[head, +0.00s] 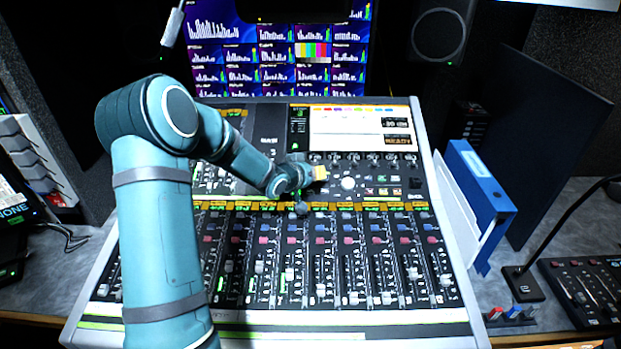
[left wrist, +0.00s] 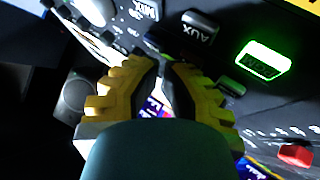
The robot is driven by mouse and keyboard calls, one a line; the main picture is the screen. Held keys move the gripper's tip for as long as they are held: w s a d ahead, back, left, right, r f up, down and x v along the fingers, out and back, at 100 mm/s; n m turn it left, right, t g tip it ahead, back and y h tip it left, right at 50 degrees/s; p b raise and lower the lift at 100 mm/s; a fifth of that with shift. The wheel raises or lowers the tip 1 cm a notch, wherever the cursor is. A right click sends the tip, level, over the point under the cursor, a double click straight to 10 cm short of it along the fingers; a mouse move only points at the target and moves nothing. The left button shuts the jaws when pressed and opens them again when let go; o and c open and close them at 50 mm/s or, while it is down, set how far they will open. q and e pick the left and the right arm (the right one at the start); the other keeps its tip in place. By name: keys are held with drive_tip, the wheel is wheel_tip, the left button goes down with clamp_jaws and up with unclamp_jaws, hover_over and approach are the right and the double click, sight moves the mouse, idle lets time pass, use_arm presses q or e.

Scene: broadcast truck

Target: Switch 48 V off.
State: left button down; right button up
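A large mixing console (head: 108,290) fills the middle of the head view. My left gripper (head: 319,180), with yellow fingers, is low over its upper middle section, just left of a white round knob (head: 348,183). In the left wrist view the fingertips (left wrist: 162,61) come together with nothing visible held between them. Beyond them are a dark AUX key (left wrist: 200,27), a green-lit key (left wrist: 263,62) and a MIX key (left wrist: 146,9). I cannot read a 48 V label in either view, so I cannot tell which control it is. My right gripper is out of view.
Faders (head: 385,297) fill the front. A blue binder (head: 482,180) stands to the right, beside a dark panel (head: 545,140).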

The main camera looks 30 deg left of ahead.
use_arm(q)
drive_tip(key=shift+r, duration=0.1)
drive_tip(key=shift+s+d+r+p, duration=0.2)
drive_tip(key=shift+s+r+p, duration=0.1)
drive_tip(key=shift+r+p, duration=0.25)
drive_tip(key=shift+r, duration=0.15)
drive_tip(key=shift+s+d+r+p, duration=0.15)
drive_tip(key=shift+s+r+p, duration=0.25)
drive_tip(key=shift+r, duration=0.35)
drive_tip(key=shift+s+d+r+p, duration=0.2)
drive_tip(key=shift+r+p, duration=0.3)
drive_tip(key=shift+r, duration=0.25)
drive_tip(key=shift+s+d+r+p, duration=0.2)
drive_tip(key=shift+r+p, duration=0.25)
drive_tip(key=shift+r, duration=0.3)
